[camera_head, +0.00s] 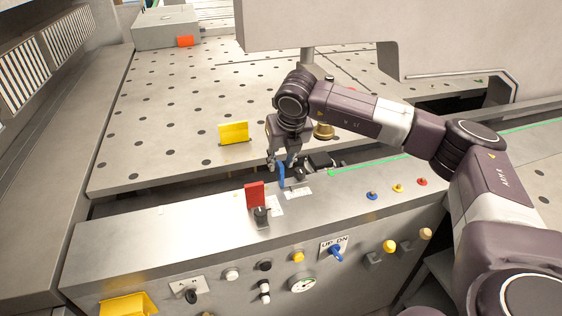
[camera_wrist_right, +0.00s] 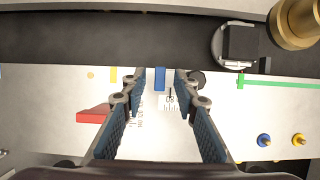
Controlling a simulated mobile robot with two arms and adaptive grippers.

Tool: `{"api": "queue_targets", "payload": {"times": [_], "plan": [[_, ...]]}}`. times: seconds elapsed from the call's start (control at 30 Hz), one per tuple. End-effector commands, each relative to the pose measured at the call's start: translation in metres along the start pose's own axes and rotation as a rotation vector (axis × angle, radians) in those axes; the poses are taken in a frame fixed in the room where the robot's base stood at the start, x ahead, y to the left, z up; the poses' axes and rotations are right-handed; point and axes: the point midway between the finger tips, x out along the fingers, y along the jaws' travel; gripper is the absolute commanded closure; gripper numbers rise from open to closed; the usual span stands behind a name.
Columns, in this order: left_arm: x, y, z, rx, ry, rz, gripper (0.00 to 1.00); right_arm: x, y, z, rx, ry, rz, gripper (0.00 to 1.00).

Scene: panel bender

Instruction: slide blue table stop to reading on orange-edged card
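The blue table stop (camera_head: 281,173) stands upright at the back edge of the front control ledge. It also shows as a narrow blue block (camera_wrist_right: 160,78) in the right wrist view, beside a small printed scale (camera_wrist_right: 170,103). My right gripper (camera_head: 283,160) points down over it. In the right wrist view my right gripper (camera_wrist_right: 160,85) is open, with one finger on each side of the stop and gaps between. I cannot make out an orange-edged card or its reading. My left gripper is not in view.
A red stop (camera_head: 255,194) with a black knob (camera_head: 262,215) stands left of the blue one. A yellow stop (camera_head: 233,132) stands on the perforated table (camera_head: 170,120). A brass piece (camera_head: 324,131) is behind the gripper. A green strip (camera_head: 370,163) runs right. Buttons line the front panel.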

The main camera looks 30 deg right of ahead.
Motion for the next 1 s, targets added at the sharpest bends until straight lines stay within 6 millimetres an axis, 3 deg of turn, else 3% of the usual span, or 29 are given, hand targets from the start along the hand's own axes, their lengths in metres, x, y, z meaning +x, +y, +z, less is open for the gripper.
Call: {"api": "queue_targets", "payload": {"times": [0.5, 0.7, 1.0], "plan": [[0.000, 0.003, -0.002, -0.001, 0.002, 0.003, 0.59, -0.098, 0.000, 0.001, 0.000, -0.004, 0.001, 0.72], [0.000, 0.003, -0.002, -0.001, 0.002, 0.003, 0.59, -0.114, 0.000, 0.000, 0.000, -0.002, 0.001, 0.72], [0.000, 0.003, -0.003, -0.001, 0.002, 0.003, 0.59, -0.115, 0.000, 0.000, 0.000, -0.001, 0.000, 0.72]]}}
